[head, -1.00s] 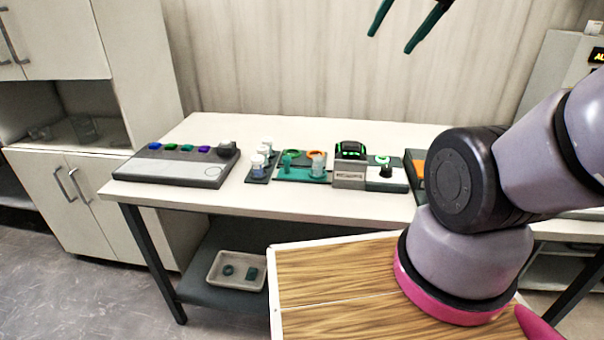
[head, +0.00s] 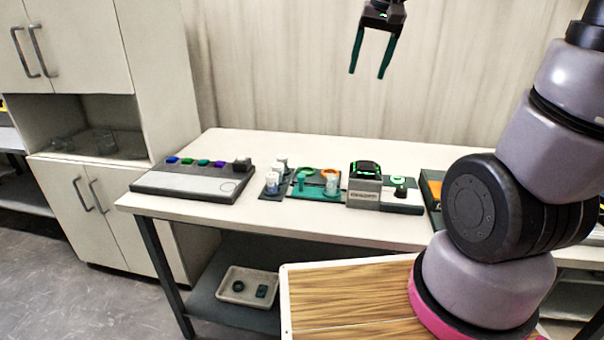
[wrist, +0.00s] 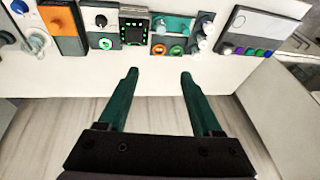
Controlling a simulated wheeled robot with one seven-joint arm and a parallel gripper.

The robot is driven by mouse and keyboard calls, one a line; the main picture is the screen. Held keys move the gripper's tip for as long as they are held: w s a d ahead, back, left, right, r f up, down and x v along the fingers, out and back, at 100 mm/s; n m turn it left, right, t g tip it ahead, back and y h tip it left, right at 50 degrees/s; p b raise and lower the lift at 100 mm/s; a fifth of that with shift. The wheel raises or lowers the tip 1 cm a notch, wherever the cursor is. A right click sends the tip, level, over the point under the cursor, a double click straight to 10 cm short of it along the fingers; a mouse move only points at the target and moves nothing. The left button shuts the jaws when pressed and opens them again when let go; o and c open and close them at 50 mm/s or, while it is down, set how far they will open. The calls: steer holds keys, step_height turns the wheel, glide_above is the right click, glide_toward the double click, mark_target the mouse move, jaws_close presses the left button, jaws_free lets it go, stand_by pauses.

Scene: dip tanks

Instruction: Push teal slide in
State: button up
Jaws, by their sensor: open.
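A teal part with a small upright teal post (head: 301,183) is on a dark green and teal panel (head: 318,194) on the bench. It also shows in the wrist view as a teal bar (wrist: 176,24) near the top; I cannot tell how far in the slide sits. A clear cup stands beside it in the head view and hides part of the panel. My gripper (head: 367,74) is open and empty, high above the back of the bench with its teal fingers pointing down. In the wrist view the gripper (wrist: 159,73) is apart from the panel and touches nothing.
The bench front (head: 260,222) is clear.

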steer(key=w+a+f+n+g, duration=0.2)
steer(key=w+a+f, duration=0.4)
steer(key=w+f, duration=0.4)
steer(key=g+h, duration=0.1)
steer(key=g, duration=0.1)
glide_toward(301, 175)
steer(key=shift+n, duration=0.3)
step_height(301, 175, down, 8)
steer(key=shift+s+f, duration=0.15)
steer(key=shift+f, duration=0.1)
jaws_close()
